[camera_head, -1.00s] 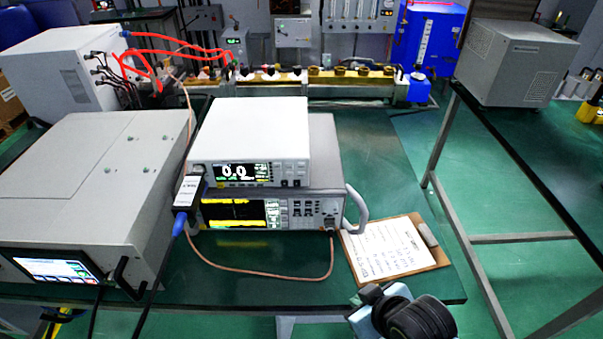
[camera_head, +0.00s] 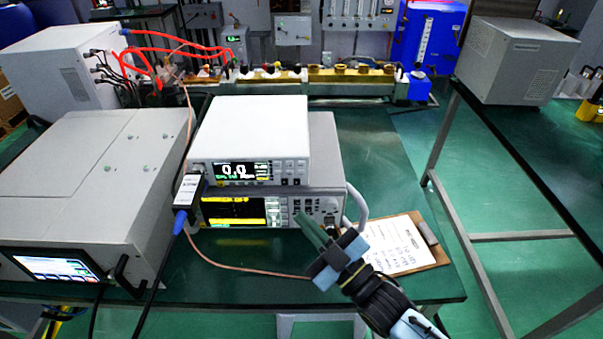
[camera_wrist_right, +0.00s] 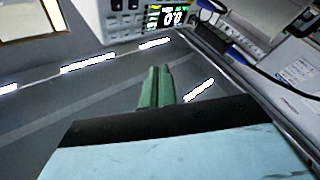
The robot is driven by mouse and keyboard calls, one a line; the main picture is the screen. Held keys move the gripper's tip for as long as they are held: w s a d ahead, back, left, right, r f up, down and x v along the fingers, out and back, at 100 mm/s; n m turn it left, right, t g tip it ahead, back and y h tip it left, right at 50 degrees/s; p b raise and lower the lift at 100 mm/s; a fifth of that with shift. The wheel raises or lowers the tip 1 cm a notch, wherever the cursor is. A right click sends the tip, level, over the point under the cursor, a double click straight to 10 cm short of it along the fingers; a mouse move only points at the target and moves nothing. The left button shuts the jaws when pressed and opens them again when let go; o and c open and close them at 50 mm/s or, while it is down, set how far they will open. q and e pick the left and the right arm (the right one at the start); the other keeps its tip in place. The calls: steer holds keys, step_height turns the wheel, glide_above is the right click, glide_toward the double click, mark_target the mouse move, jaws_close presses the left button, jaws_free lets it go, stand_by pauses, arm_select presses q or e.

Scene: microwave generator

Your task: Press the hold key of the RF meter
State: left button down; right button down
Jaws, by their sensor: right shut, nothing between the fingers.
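The RF meter is probably the white box (camera_head: 252,130) on top of the stack, with a dark display reading 0.0 (camera_head: 240,171) and small keys (camera_head: 290,168) at its right front. The hold key is too small to pick out. In the right wrist view the lit display (camera_wrist_right: 172,17) and pale keys lie at the top edge. My right gripper (camera_head: 304,218) is shut and empty, its green fingers together, in front of the lower instrument and below the meter's keys. The fingers also show in the right wrist view (camera_wrist_right: 158,72). Touching cannot be told. My left gripper is out of view.
A lower instrument (camera_head: 240,212) with a yellow-trace screen carries the meter. A grey handle (camera_head: 357,208) sticks out at its right. A clipboard (camera_head: 400,245) lies right of it. A large grey unit (camera_head: 90,190) stands left. A thin cable loops across the green bench.

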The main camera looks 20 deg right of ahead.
mark_target(301, 173)
steer(key=shift+w, duration=0.1)
